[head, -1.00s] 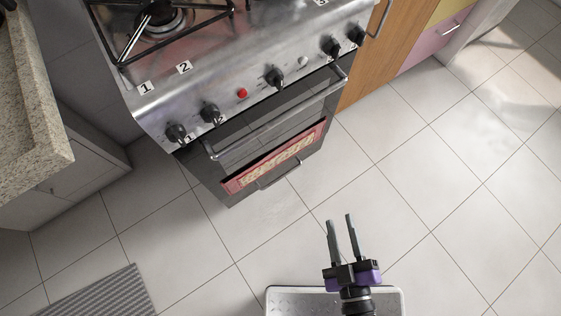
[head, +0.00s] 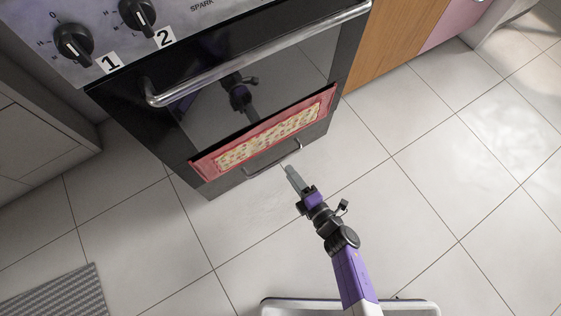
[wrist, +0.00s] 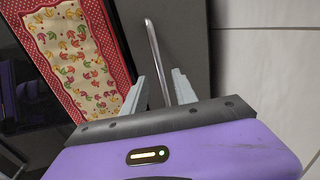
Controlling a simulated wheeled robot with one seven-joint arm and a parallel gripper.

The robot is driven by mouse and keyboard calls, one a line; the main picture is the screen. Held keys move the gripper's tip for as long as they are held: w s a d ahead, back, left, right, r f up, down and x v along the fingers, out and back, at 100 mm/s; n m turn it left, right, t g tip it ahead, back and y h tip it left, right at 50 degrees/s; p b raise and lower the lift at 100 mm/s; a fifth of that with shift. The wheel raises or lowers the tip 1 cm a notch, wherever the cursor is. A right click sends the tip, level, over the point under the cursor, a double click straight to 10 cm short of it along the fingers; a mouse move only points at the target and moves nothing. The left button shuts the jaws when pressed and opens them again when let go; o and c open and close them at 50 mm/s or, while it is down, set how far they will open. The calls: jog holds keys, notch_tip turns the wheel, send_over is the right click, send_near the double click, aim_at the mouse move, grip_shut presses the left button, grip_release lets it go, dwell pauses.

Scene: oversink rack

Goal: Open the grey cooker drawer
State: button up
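The grey cooker drawer (head: 230,181) is the low dark grey front at the bottom of the cooker, and it looks shut. Its thin metal bar handle (head: 274,160) shows in the head view just beyond my gripper (head: 290,172). In the wrist view, the drawer front (wrist: 187,30) is ahead and the handle (wrist: 154,45) runs down between the two fingers of my gripper (wrist: 160,74). The fingers stand apart, one on each side of the bar. I cannot tell whether either finger touches it.
A red patterned towel (head: 265,138) hangs on the oven door, just above the drawer. The oven handle (head: 260,58) runs along the door top. A grey ribbed mat (head: 55,296) lies at lower left. Tiled floor (head: 430,190) is clear on the right.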

aim_at(281, 159)
jog(key=b+x, duration=0.4)
jog(key=x, duration=0.3)
jog(key=shift+w+a, duration=0.2)
jog(key=shift+c, duration=0.2)
grip_shut()
jog(key=shift+d, duration=0.1)
dwell(1.0)
